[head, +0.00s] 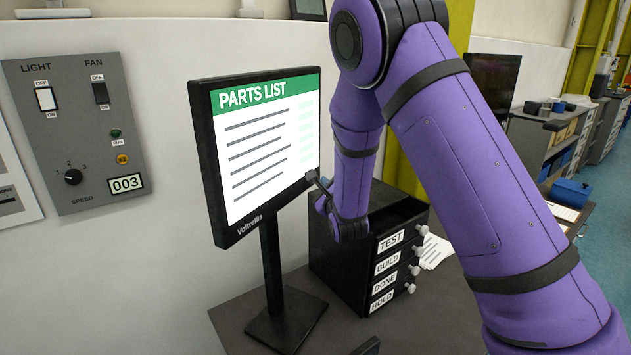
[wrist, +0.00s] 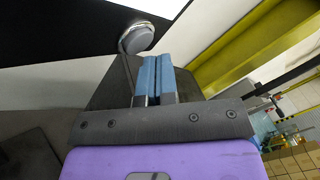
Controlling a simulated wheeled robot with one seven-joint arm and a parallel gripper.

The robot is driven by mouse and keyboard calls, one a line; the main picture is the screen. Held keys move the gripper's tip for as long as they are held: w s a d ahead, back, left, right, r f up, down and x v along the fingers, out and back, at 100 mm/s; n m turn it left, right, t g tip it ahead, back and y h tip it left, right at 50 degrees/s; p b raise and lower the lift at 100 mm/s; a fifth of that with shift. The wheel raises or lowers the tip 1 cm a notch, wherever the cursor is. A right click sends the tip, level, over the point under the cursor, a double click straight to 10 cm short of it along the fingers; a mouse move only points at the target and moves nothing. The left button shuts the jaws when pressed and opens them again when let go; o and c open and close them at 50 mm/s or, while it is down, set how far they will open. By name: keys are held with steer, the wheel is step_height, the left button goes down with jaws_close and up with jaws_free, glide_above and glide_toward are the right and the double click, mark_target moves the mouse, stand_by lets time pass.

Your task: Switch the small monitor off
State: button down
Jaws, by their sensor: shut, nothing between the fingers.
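The small monitor (head: 262,155) stands upright on a dark stand, its screen lit with a green "PARTS LIST" banner. My gripper (head: 318,185) is by the monitor's lower right corner, partly hidden by my arm. In the wrist view, its blue fingers (wrist: 157,62) are shut together and empty. They point toward a round grey button (wrist: 138,38) with a bright rim, at the dark edge of the monitor (wrist: 60,30). The fingertips look just short of the button and a little to its right; I cannot tell whether they touch.
A black drawer cabinet (head: 340,255) with labelled drawers stands just right of the monitor, below my gripper. A grey wall panel (head: 80,130) with switches is at left. Loose papers (head: 432,252) lie beyond the cabinet. The desk front (head: 240,318) is mostly clear.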

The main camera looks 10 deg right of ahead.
steer(key=shift+w+a, duration=0.1)
steer(key=shift+w, duration=0.05)
steer(key=shift+w+a, duration=0.15)
steer(key=shift+a, duration=0.05)
stand_by(0.3)
stand_by(0.3)
steer(key=shift+s+d, duration=0.3)
steer(key=s+d, duration=0.4)
steer(key=shift+d, duration=0.15)
stand_by(0.5)
steer(key=shift+s, duration=0.1)
steer(key=shift+r, duration=0.1)
